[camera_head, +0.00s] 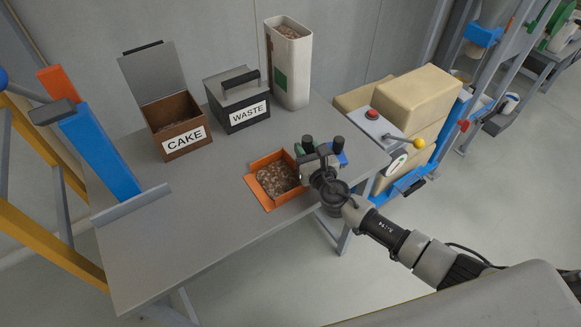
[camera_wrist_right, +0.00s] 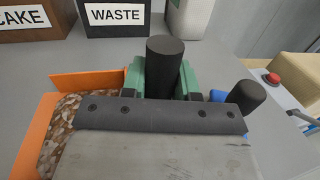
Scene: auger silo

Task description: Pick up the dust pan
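An orange-rimmed tray (camera_head: 262,193) full of brown flakes lies at the right front of the grey table; its orange wall (camera_wrist_right: 90,80) shows in the right wrist view. I cannot tell for sure whether it is the dust pan. My right gripper (camera_head: 320,170) is just right of it. In the wrist view, a black cylindrical handle (camera_wrist_right: 170,68) stands by a green block (camera_wrist_right: 190,80), with dark finger-like parts on either side. Whether they touch it is unclear. A grey plate with a black screwed strip (camera_wrist_right: 160,117) fills the foreground. My left gripper is out of view.
A brown CAKE box (camera_head: 178,125) with raised lid, a WASTE box (camera_head: 238,103) and a tall white container (camera_head: 290,65) stand at the table's back. A second black handle (camera_wrist_right: 245,95) is at the right. The table's left front is clear. Tan sacks (camera_head: 412,97) stand beyond.

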